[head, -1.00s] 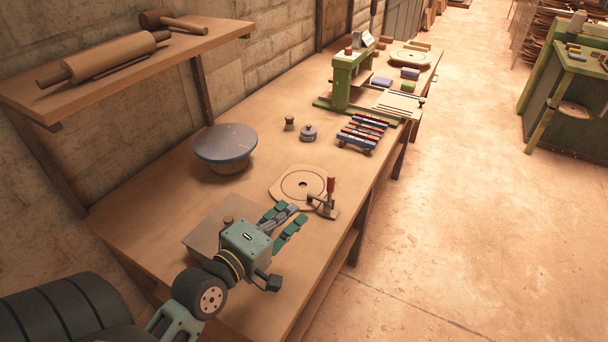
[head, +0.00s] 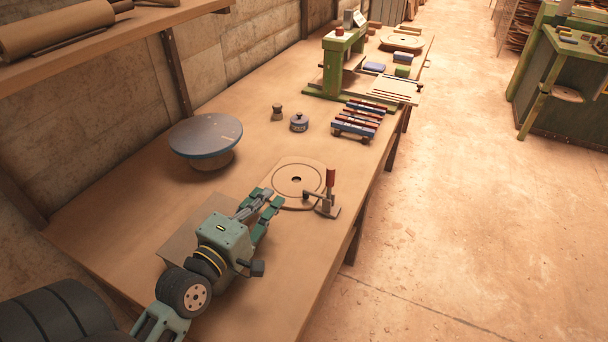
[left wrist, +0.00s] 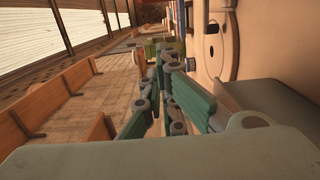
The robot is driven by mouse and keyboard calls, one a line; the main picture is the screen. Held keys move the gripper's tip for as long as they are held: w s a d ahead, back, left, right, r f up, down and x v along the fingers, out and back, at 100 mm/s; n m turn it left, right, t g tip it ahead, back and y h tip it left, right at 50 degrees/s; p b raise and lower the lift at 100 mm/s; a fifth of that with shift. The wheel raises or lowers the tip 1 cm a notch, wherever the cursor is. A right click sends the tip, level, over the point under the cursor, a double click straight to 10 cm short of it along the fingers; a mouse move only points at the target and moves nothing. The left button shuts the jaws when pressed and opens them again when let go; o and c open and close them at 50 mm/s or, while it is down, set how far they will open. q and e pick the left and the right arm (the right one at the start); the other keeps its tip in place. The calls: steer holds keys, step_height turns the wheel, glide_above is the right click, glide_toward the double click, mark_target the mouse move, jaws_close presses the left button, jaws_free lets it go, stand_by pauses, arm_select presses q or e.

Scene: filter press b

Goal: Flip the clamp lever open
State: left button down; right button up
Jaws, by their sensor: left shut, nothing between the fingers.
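The toggle clamp (head: 328,209) stands at the right edge of a flat tan board with a ring and a dark centre hole (head: 290,199). Its red-handled lever (head: 331,178) points upright. My left gripper (head: 270,198) is to the left of the clamp, near the board's lower left edge, apart from the lever. Its fingers are shut and empty. In the left wrist view the green-padded fingers (left wrist: 165,62) point away, with the board (left wrist: 228,40) at the upper right. I cannot make out the clamp there. My right gripper is in neither view.
A blue-topped turntable (head: 206,138) stands at the back left. A lidded pot (head: 299,123), a small knobbed piece (head: 277,112) and a rack of red and blue bars (head: 360,120) lie beyond the board. A green press (head: 337,66) stands farther back. A shelf (head: 105,43) overhangs the left.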

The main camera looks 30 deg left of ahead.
arm_select(q)
steer(key=w+d+p, duration=0.2)
steer(key=w+d, duration=0.1)
steer(key=w, duration=0.8)
steer(key=shift+d, duration=0.35)
steer(key=shift+p, duration=0.3)
steer(key=shift+d+r+m+p, duration=0.15)
steer(key=shift+d+m+p, duration=0.15)
steer(key=shift+m+p, duration=0.1)
